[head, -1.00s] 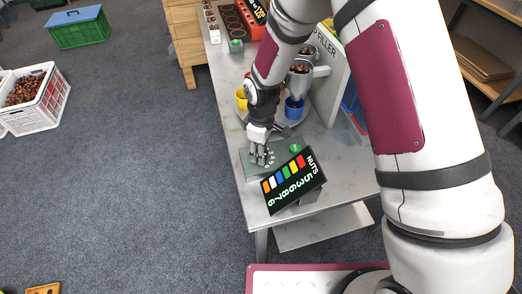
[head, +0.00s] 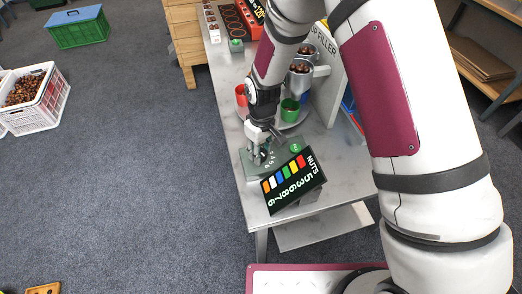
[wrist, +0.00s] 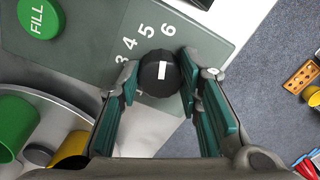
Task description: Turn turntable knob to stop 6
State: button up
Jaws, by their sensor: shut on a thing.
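The black turntable knob (wrist: 158,75) sits on the dial panel (wrist: 190,25), between the fingers of my gripper (wrist: 157,84) in the wrist view. My gripper is shut on it. The knob's white mark points roughly up toward the printed 6; exact alignment is hard to tell. Numbers 3, 4, 5 and 6 show beside it. In the head view my gripper (head: 259,155) is down on the grey panel (head: 253,170) and mostly hides the knob. The turntable (head: 302,121) carries a red cup (head: 240,95) and a green cup (head: 290,109); a yellow cup (wrist: 72,150) shows in the wrist view.
A green FILL button (wrist: 38,17) is on the panel beside the numbers. A tilted nuts display (head: 295,182) stands close to my gripper. The filler (head: 330,75) stands behind the turntable. The bench's front left (head: 250,205) is clear.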

aim_at(262, 152)
jog(key=shift+m, duration=0.6)
jog(key=o, duration=1.2)
jog(key=shift+c, duration=0.2)
jog(key=shift+r, duration=0.1)
notch_tip(262, 152, up, 12)
jog(key=shift+d, duration=0.1)
